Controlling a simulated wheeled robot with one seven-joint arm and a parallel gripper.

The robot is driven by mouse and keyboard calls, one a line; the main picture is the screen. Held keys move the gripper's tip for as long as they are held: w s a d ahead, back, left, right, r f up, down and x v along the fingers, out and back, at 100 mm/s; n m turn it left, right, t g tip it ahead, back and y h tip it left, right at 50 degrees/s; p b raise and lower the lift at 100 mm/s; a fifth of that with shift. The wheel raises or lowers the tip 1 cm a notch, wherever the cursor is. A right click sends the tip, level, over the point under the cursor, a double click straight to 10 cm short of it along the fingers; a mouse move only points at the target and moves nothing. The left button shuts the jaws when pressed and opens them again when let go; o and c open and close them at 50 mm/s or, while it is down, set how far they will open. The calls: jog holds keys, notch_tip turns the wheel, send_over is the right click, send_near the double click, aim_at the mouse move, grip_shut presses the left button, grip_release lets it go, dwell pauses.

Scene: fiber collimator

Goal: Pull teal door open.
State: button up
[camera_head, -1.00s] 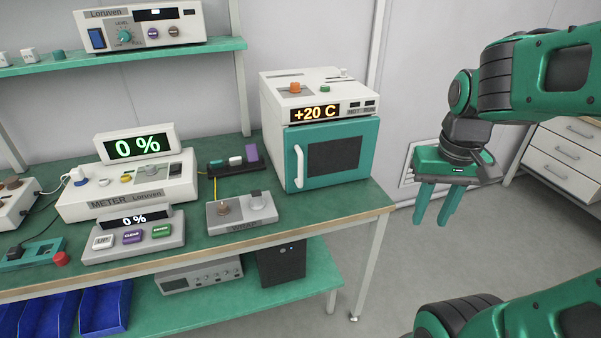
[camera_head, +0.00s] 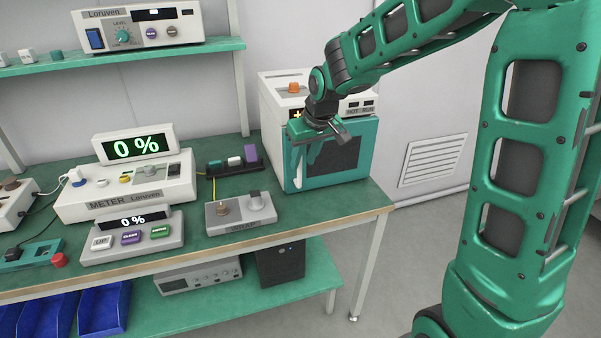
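The teal door (camera_head: 352,172) with a dark window is the front of a white box-shaped oven (camera_head: 272,122) at the right end of the bench. The door looks closed. My gripper (camera_head: 303,166) points down in front of the left part of the door, where its white upright handle is. The teal fingers blend with the door and largely cover the handle. I cannot tell whether the fingers are around the handle or touching it, or how far apart they are. My wrist hides part of the oven's display.
A grey two-knob box (camera_head: 240,226) and a dark rack (camera_head: 232,166) with small coloured blocks stand left of the oven. A white meter (camera_head: 130,192) reading 0 % is farther left. The floor in front of the bench's right end is clear.

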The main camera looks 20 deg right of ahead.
aim_at(301, 168)
jog(key=x, duration=0.6)
jog(key=shift+w+f, duration=0.1)
jog(key=shift+f, duration=0.2)
jog(key=shift+c, duration=0.7)
